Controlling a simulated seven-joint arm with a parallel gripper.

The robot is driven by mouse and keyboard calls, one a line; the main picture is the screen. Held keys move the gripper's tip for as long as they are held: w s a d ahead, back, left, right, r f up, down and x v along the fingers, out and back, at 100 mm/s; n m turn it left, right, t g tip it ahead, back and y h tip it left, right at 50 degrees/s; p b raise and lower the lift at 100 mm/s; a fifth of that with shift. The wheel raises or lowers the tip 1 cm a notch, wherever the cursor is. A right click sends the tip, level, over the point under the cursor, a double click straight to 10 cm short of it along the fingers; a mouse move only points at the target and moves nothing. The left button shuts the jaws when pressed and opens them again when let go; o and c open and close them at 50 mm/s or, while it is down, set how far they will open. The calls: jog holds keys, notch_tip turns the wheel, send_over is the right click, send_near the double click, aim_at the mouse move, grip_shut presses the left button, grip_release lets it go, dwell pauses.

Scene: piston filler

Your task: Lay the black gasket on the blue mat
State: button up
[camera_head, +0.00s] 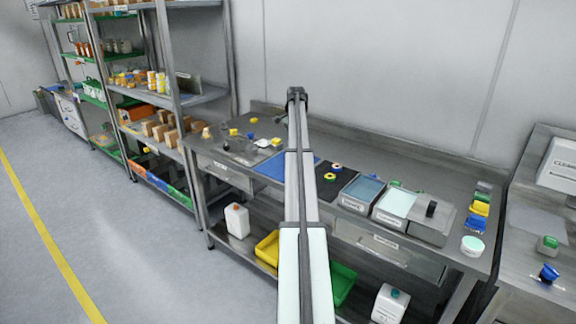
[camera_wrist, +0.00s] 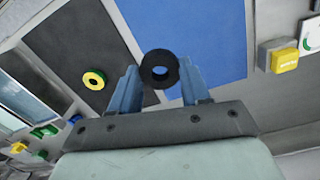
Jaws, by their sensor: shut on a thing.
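The black gasket (camera_wrist: 159,69) is a thick black ring, seen in the wrist view between the two fingertips of my gripper (camera_wrist: 158,83). My gripper is shut on it, and the ring's hole faces the camera. Behind it in the wrist view are the blue mat (camera_wrist: 205,35) and a dark mat; the ring shows over the border between them. How high it is above them I cannot tell. In the head view the blue mat (camera_head: 270,166) lies on the bench, partly hidden by my arm. The gasket cannot be made out there.
A yellow block (camera_wrist: 285,60) lies beyond the blue mat. Small parts clutter the bench's left end.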

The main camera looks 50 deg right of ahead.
jog(key=shift+w+d+r, duration=0.1)
jog(key=shift+w+d, duration=0.4)
jog(key=shift+d, duration=0.15)
jog(key=shift+f, duration=0.2)
jog(key=shift+d+f, duration=0.1)
jog(key=shift+f, duration=4.65)
jog(key=o, duration=1)
jog(key=shift+f, duration=0.15)
notch_tip(320, 180, up, 12)
jog(key=shift+r, duration=0.15)
